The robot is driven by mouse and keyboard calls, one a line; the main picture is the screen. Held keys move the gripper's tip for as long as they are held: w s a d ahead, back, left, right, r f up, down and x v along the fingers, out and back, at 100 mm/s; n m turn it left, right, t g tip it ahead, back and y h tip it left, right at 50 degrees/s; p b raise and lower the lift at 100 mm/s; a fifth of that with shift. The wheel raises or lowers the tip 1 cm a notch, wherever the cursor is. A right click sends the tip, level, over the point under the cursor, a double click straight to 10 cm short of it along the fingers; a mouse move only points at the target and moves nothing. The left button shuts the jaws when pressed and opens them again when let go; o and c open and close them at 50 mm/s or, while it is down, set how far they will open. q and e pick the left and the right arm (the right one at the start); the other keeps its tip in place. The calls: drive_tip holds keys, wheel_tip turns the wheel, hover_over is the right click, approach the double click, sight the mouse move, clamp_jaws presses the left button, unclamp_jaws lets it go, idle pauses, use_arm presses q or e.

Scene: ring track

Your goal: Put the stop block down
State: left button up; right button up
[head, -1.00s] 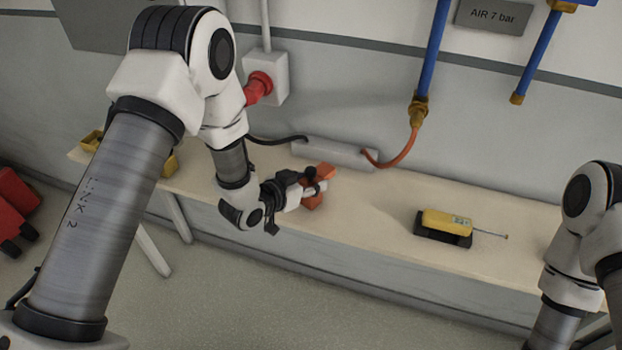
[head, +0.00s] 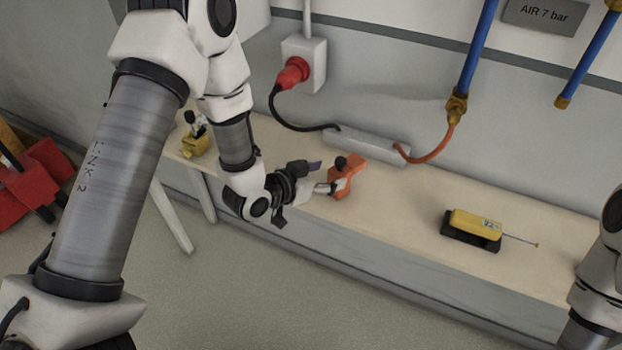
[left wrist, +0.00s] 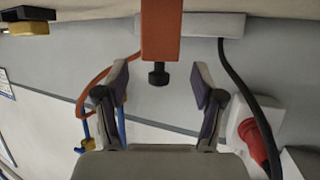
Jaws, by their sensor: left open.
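The stop block (head: 346,178) is orange with a black knob and stands on the pale bench shelf. My left gripper (head: 326,176) is open, just to the left of the block in the head view. In the left wrist view my left gripper's fingers (left wrist: 160,84) are spread wide. The orange block (left wrist: 161,28) is ahead of them, with its black knob near the level of the fingertips and clear of both. The block's far side is hidden. My right gripper is out of view.
A yellow device with a thin rod (head: 476,224) sits in a black cradle on the shelf (head: 405,218). A grey box (head: 368,145) with black and orange cables lies behind the block. A yellow item (head: 195,145) is at the shelf's left. The shelf between block and yellow device is clear.

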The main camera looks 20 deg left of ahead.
use_arm(q)
drive_tip(key=v, duration=0.7)
drive_tip(key=s+f+n+g+y, duration=0.25)
drive_tip(key=s+f+g, duration=0.5)
drive_tip(key=f, duration=0.75)
drive_tip(key=s+a+f+n+g+y, duration=0.1)
drive_tip(key=s+f+g, duration=0.1)
drive_tip(key=s+f, duration=0.3)
drive_tip(key=s+a+f+n+g+y, duration=0.1)
drive_tip(key=s+f, duration=0.4)
drive_tip(key=s, duration=0.7)
drive_tip(key=shift+s+a+f+n+g+y, duration=0.35)
drive_tip(key=shift+a+g+y, duration=0.15)
drive_tip(key=shift+g, duration=0.45)
drive_tip(key=shift+w, duration=0.15)
